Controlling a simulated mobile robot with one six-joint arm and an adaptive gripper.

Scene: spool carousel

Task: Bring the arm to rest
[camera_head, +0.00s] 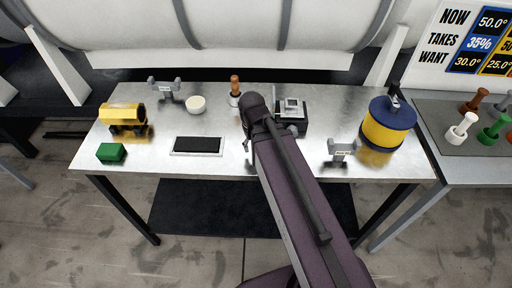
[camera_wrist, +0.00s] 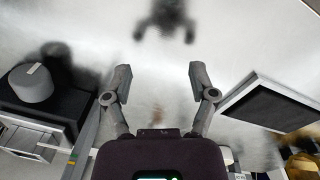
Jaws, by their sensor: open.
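My gripper (camera_wrist: 160,78) shows in the wrist view with its two fingers spread wide and nothing between them. It points down at the bare metal table (camera_head: 218,112), and its dark reflection shows on the surface. In the head view my purple arm reaches over the table's front edge to its middle, and the gripper is mostly hidden behind the arm.
The black pad (camera_head: 197,146) lies left of my arm, the black device (camera_head: 291,118) right. A yellow-and-blue spool (camera_head: 387,125) stands farther right.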

